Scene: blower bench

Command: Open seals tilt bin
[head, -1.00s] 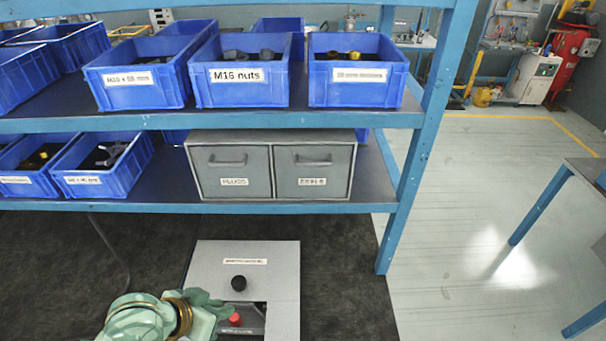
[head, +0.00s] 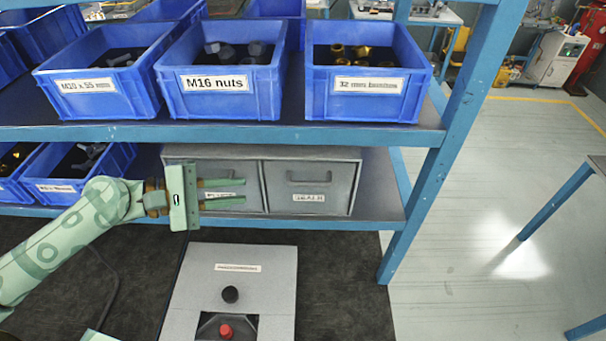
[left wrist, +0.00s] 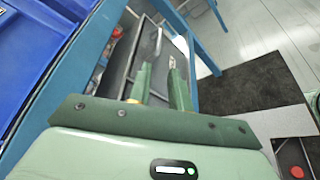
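A grey cabinet with two tilt bins stands on the lower shelf, and both bins look closed. The right bin (head: 338,189) has a handle (head: 312,178) and a white label too small to read surely. I cannot tell from the labels which bin holds seals. My left gripper is open and empty, its fingers pointing right across the left bin's front. The left wrist view shows the fingers apart (left wrist: 160,84) near a bin handle (left wrist: 157,45).
Blue boxes of fasteners (head: 219,80) line the upper shelf above the cabinet. A blue rack post (head: 430,170) stands to its right. A grey panel (head: 262,288) with a black knob (head: 230,294) and red button (head: 226,331) lies below.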

